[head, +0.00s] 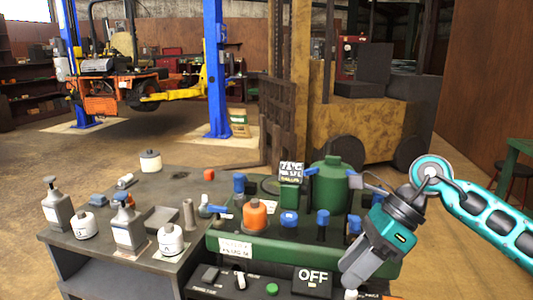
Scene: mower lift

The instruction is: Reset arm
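My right arm comes in from the right edge, and its teal and grey gripper (352,272) points down at the front right corner of the green machine (222,246). Its fingers overlap each other from this angle, so I cannot tell whether they are open or shut. No object shows clearly in them. My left arm and gripper are not in view.
A dark workbench (100,258) holds pump bottles (127,232), white jars (171,240) and the machine with an orange jar (254,216), a green canister (331,186) and an OFF panel (312,280). Behind stand a forklift (375,120) and a raised orange mower (100,106).

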